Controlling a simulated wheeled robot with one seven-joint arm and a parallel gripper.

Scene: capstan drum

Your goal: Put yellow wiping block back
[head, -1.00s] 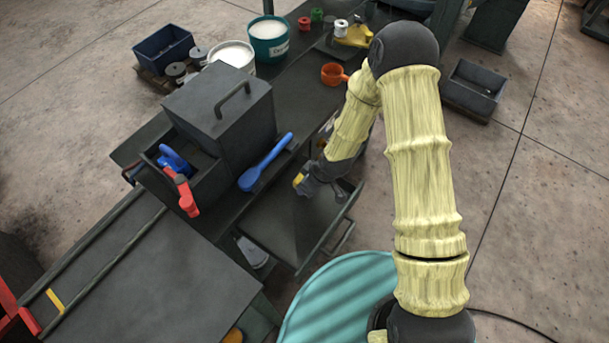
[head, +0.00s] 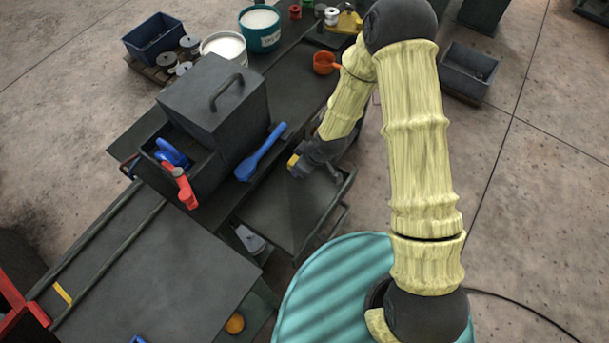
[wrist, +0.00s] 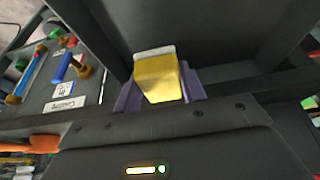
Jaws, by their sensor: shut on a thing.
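The yellow wiping block (wrist: 160,80) is in the wrist view, with a pale strip along its far edge. My gripper (wrist: 160,92) is shut on it, with purple-grey fingers on both sides. In the head view the block (head: 293,161) is a small yellow patch at the end of my gripper (head: 296,168). It is above or beside the dark tray (head: 285,208) at the table's right side. I cannot tell whether the block touches anything below it.
A blue long-handled tool (head: 258,154) lies left of my gripper, beside a dark box with a handle (head: 214,95). An orange cup (head: 324,63) stands farther back on the dark table (head: 290,92). A teal drum (head: 318,285) stands in front.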

